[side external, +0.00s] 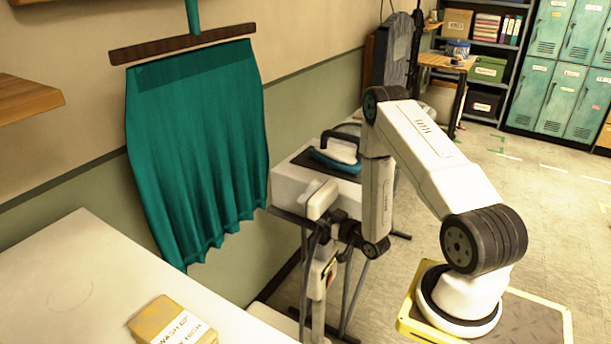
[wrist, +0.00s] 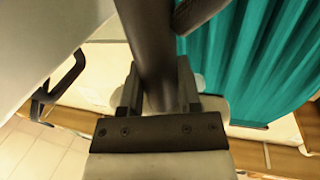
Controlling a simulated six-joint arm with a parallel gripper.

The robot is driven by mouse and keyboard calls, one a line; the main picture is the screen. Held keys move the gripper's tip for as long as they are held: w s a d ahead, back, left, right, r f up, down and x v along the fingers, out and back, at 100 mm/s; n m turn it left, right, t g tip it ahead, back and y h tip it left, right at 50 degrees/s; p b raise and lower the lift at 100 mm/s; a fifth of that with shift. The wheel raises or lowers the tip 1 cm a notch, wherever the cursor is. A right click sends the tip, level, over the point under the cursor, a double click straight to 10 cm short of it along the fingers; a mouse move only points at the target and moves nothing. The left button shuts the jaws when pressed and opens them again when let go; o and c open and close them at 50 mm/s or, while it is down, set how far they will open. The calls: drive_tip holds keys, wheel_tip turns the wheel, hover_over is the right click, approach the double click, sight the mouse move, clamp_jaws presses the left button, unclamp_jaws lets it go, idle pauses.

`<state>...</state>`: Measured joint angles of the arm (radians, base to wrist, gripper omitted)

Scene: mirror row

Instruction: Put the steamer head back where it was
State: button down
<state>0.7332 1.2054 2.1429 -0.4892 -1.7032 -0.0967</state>
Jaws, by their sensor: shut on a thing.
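The steamer head (side external: 322,199) appears as a cream-white block in the side view, tilted, with a dark hose or handle running down below it. In the wrist view my gripper (wrist: 156,95) is shut on a thick dark grey handle (wrist: 153,45), one finger on each side. A pale rounded part shows behind the fingers. The place where the head rests cannot be made out clearly.
A teal skirt (side external: 195,140) hangs from a brown bar left of my gripper. A white box (side external: 290,185) with an iron (side external: 335,160) on it stands behind. A white table (side external: 85,270) with a yellow packet (side external: 170,322) is in the foreground. Open floor lies to the right.

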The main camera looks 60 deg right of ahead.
drive_tip(key=shift+f, duration=0.65)
drive_tip(key=shift+c, duration=1.5)
unclamp_jaws()
drive_tip(key=shift+f, duration=0.15)
drive_tip(key=shift+r, duration=0.2)
drive_tip(key=v, duration=1.2)
drive_tip(key=shift+f, duration=0.1)
